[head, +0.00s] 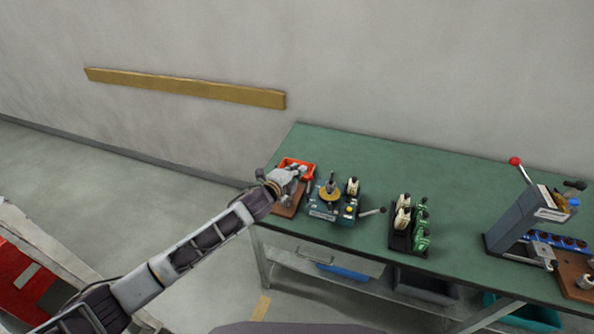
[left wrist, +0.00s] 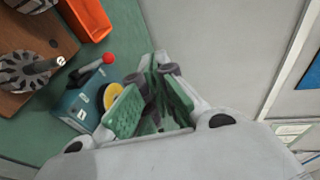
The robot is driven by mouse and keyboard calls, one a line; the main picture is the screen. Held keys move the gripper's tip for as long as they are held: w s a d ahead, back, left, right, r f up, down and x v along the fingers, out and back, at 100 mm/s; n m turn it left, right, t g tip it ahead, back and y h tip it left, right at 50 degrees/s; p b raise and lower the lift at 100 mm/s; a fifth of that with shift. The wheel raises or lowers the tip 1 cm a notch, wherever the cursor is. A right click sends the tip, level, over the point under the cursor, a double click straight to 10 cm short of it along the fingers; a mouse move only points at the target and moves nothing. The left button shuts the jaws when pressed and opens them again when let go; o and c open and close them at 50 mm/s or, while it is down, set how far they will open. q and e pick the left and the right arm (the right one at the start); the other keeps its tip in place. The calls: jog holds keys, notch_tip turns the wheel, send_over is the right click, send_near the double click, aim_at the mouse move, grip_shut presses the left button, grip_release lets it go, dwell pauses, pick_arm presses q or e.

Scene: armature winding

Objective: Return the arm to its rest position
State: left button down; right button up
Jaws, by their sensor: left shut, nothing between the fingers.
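My left arm reaches in from the lower left in the head view. Its gripper (head: 297,171) is above the left end of the green table, in front of the red tray. It is shut with nothing held. In the left wrist view the green-padded fingers (left wrist: 152,98) come together at their tips, and a teal device with a yellow disc (left wrist: 112,97) and a red-knobbed lever shows beside them. My right gripper is not in view.
The green table (head: 375,165) holds a red tray (head: 308,164), a winding device (head: 322,212), a black rack with green and cream parts (head: 401,240) and a grey lever press (head: 515,225). Open floor lies left of the table. A wooden rail (head: 185,86) runs along the wall.

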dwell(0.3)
pick_arm(q)
jog(key=s+a+f+n+g+y, duration=0.2)
jog(key=s+a+f+n+g, duration=0.15)
jog(key=s+a+n, duration=0.6)
jog(key=s+a+f+n+g+y, duration=0.3)
jog(key=s+a+f+n, duration=0.15)
jog(key=s, duration=0.95)
jog(key=s+a+f+n+g+y, duration=0.25)
jog(key=s+a+n, duration=0.4)
jog(key=s, duration=0.55)
jog(key=s+f+g, duration=0.1)
jog(key=s+f, duration=0.1)
jog(key=f, duration=1.5)
jog(key=s+f+g, duration=0.1)
jog(key=s+f, duration=0.1)
jog(key=f, duration=1.5)
jog(key=s+a+f, duration=0.2)
jog(key=s+f, duration=0.8)
jog(key=s, duration=0.1)
jog(key=s+a+f+g, duration=0.1)
jog(key=s+a+f, duration=0.1)
jog(key=s+f, duration=0.7)
jog(key=shift+s+f+g, duration=0.3)
jog(key=shift+s+f, duration=0.05)
jog(key=shift+s, duration=0.5)
